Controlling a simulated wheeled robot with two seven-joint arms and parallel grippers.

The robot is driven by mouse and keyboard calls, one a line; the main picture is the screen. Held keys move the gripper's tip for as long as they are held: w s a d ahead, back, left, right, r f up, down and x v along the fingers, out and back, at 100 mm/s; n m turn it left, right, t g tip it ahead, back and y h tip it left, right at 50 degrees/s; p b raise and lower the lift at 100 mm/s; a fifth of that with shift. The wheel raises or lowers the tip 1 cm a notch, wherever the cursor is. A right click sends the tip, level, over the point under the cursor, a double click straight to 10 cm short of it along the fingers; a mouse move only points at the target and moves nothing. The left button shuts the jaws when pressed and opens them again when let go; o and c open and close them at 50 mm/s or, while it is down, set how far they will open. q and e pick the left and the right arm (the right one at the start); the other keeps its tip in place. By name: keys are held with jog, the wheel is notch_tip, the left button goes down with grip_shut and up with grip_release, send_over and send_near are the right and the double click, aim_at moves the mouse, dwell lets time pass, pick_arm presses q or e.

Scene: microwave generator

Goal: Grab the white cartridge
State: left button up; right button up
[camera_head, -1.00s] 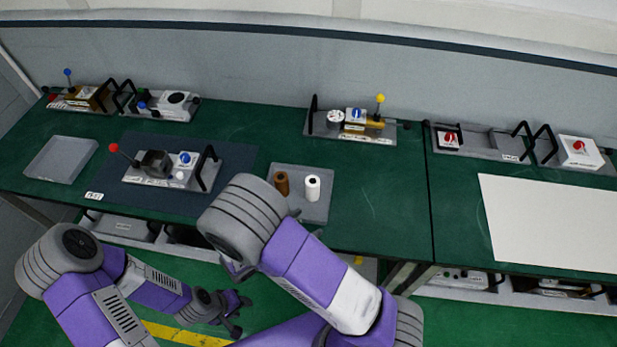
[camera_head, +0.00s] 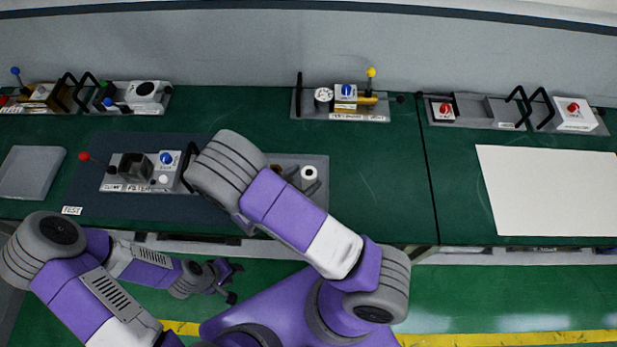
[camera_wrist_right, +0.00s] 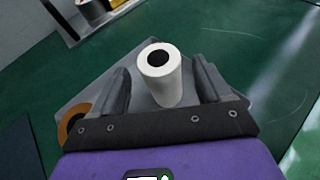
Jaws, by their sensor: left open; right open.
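The white cartridge (camera_head: 309,173) stands upright on a grey tray (camera_head: 323,163), and its dark top hole shows in the right wrist view (camera_wrist_right: 158,73). My right gripper (camera_wrist_right: 163,82) is open, with one finger on each side of the white cartridge and visible gaps between. In the head view my right forearm hides most of this gripper. A brown cartridge (camera_wrist_right: 72,126) stands on the same tray, partly hidden by the gripper. My left gripper (camera_head: 235,283) is open and empty, low in front of the table.
A fixture with a red-knobbed lever (camera_head: 140,172) stands on a dark mat left of the tray. A fixture with a yellow knob (camera_head: 342,103) is at the back. The green table right of the tray is clear up to a white sheet (camera_head: 550,190).

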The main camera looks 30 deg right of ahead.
jog(key=shift+d, duration=0.3)
jog(key=c, duration=1.1)
jog(key=shift+c, duration=0.2)
